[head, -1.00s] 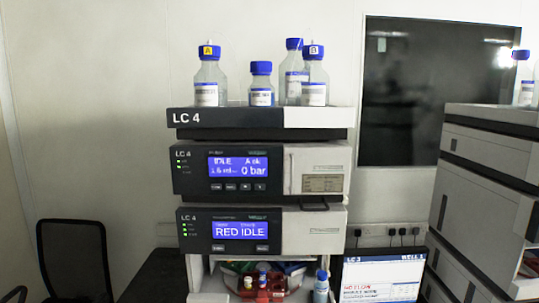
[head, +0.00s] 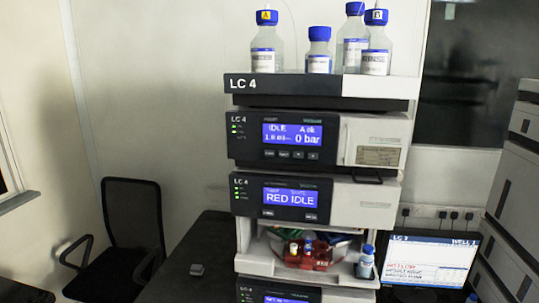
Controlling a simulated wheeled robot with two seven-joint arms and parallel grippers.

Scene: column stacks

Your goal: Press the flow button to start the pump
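The LC 4 stack stands right of centre in the head view. Its pump module (head: 247,141) has a blue screen (head: 292,134) reading IDLE and 0 bar. A row of small dark buttons (head: 291,154) sits under that screen; their labels are too small to read, so I cannot tell which is the flow button. Below it, a second module (head: 246,196) has a screen (head: 291,196) reading RED IDLE. Neither of my grippers shows in the view.
Several blue-capped bottles (head: 319,50) stand on the top tray (head: 255,84). An open bay below holds red items (head: 308,257) and a small bottle (head: 365,262). A monitor (head: 428,262) and another stack (head: 507,190) are at right. A black chair (head: 133,225) stands at left.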

